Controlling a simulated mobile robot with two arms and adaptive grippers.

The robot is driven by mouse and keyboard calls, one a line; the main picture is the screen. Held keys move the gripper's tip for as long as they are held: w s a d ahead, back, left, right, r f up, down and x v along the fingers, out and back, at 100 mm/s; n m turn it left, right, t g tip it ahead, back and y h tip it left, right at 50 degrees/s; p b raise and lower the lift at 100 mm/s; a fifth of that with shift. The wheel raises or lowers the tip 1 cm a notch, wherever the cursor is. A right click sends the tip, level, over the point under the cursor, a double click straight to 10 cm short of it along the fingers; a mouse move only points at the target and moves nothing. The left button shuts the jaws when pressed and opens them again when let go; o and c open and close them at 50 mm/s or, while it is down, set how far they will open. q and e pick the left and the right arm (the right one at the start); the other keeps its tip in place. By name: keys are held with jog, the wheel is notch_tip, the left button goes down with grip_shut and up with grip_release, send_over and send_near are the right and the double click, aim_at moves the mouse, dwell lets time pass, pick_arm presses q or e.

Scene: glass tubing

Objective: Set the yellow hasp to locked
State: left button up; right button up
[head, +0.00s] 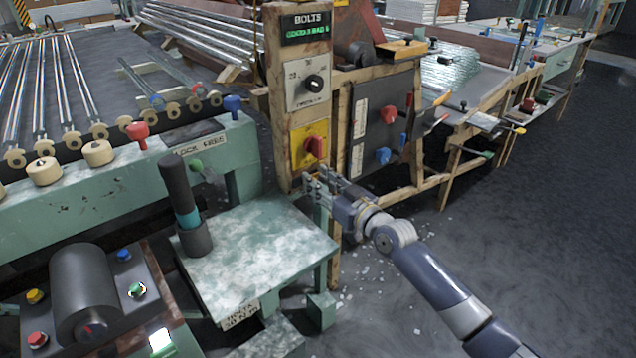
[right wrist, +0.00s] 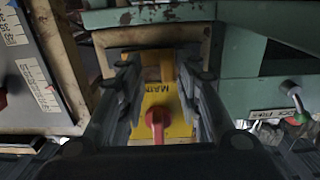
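A yellow plate (head: 296,158) with a red handle (head: 315,147) is fixed low on the tan post. I take this yellow fitting to be the hasp; a separate hasp part cannot be made out. My right gripper (head: 318,188) is just below it, with its fingers pointing toward the post. In the right wrist view, the yellow plate (right wrist: 178,127) and its red handle (right wrist: 158,118) show between the spread fingers of my right gripper (right wrist: 160,85). The fingers are open, and no grip on the handle shows. My left gripper is not in view.
Above the plate are a white dial panel (head: 308,83) and a BOLTS display (head: 306,28). A dark panel with red and blue knobs (head: 383,156) stands to the right. A green worktable (head: 260,250) with a dark cylinder holder (head: 194,238) lies left of my right arm.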

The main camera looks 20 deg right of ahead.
jog(key=shift+a, duration=0.1)
jog(key=v, duration=1.2)
dwell(0.4)
